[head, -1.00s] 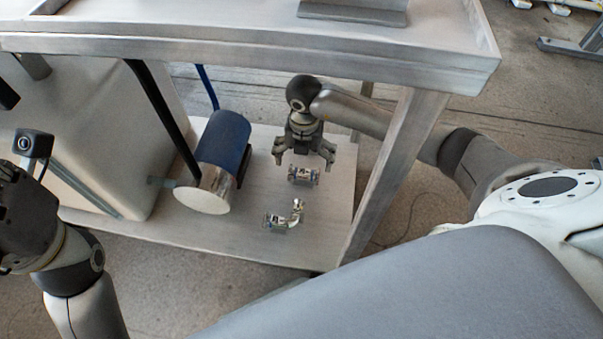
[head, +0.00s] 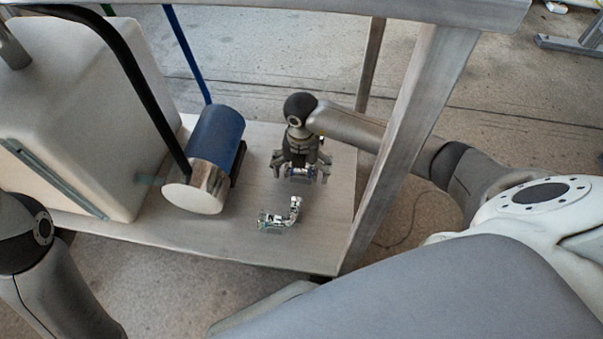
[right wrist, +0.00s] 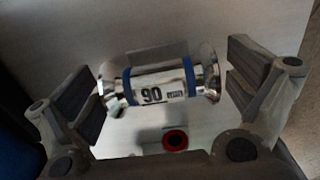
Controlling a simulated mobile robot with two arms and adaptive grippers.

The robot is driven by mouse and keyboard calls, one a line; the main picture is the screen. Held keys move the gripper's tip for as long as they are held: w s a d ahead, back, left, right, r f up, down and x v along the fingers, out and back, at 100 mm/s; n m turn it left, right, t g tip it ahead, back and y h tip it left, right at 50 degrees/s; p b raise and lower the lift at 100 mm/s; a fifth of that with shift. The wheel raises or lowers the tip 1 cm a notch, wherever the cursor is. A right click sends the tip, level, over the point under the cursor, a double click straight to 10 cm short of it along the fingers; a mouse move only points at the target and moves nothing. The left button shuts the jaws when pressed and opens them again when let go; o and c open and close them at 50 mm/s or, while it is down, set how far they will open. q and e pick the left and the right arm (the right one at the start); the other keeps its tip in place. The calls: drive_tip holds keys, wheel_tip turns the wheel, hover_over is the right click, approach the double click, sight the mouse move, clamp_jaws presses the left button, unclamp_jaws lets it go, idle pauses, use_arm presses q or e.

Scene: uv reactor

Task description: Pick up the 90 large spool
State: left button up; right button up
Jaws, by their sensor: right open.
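The 90 large spool is a shiny metal piece with blue bands and a white label reading "90". It lies on its side on the lower shelf in the right wrist view (right wrist: 160,86), and also shows between my fingers in the head view (head: 301,172). My right gripper (head: 301,176) is open, pointing down over the spool. In the right wrist view its fingers stand wide apart, one beyond each flared end, with gaps at both ends. My left arm shows at the left edge of the head view, its gripper out of sight.
A metal elbow fitting (head: 281,216) lies on the shelf (head: 255,246) in front of the spool. A blue and silver cylinder (head: 213,150) and a large white tank (head: 80,105) stand to the left. A slanted table leg (head: 405,140) is close to my right arm.

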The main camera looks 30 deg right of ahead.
drive_tip(key=c, duration=1.3)
drive_tip(key=shift+r, duration=0.15)
